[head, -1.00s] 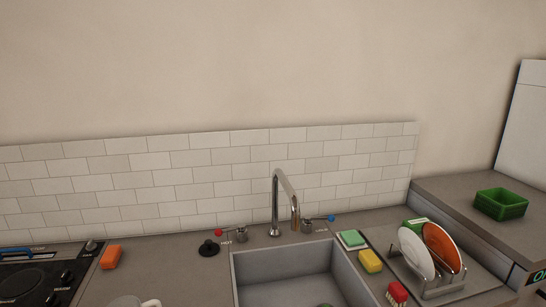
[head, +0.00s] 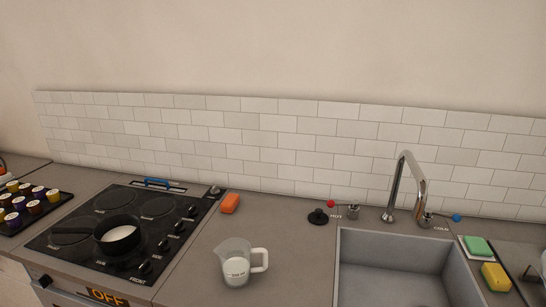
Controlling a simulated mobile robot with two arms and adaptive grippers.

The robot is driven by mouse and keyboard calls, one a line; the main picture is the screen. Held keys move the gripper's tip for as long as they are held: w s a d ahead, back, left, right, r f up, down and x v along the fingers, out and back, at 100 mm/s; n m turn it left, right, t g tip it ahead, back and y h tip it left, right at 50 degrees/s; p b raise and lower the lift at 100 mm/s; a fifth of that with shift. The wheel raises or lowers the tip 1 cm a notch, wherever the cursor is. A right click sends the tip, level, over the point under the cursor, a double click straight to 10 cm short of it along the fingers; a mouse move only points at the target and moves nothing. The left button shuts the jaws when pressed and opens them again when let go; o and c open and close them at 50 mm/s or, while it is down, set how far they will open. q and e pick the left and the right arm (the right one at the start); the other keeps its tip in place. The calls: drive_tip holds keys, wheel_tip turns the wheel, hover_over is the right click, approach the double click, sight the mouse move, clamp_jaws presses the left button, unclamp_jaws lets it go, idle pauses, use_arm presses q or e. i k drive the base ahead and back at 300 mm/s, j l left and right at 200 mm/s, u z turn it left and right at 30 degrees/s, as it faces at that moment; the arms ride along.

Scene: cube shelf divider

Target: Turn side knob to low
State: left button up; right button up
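The black stovetop (head: 85,212) is at the lower left in the head view. A column of several black knobs (head: 163,244) runs along its right side, with the label FRONT by the nearest one (head: 145,267). Another dark knob (head: 45,281) sits on the front panel at the left, near an orange OFF display (head: 107,297). I cannot tell which is the side knob, and the knob settings are too small to read. Neither of my grippers is in view.
A black pan (head: 118,235) with white contents stands on the stovetop. A measuring jug (head: 236,265) with white liquid and an orange block (head: 230,203) stand right of it. The sink (head: 400,265) is at right, a capsule tray (head: 55,204) at far left.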

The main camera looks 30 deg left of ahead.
sight(163, 247)
drive_tip(key=u, duration=1.85)
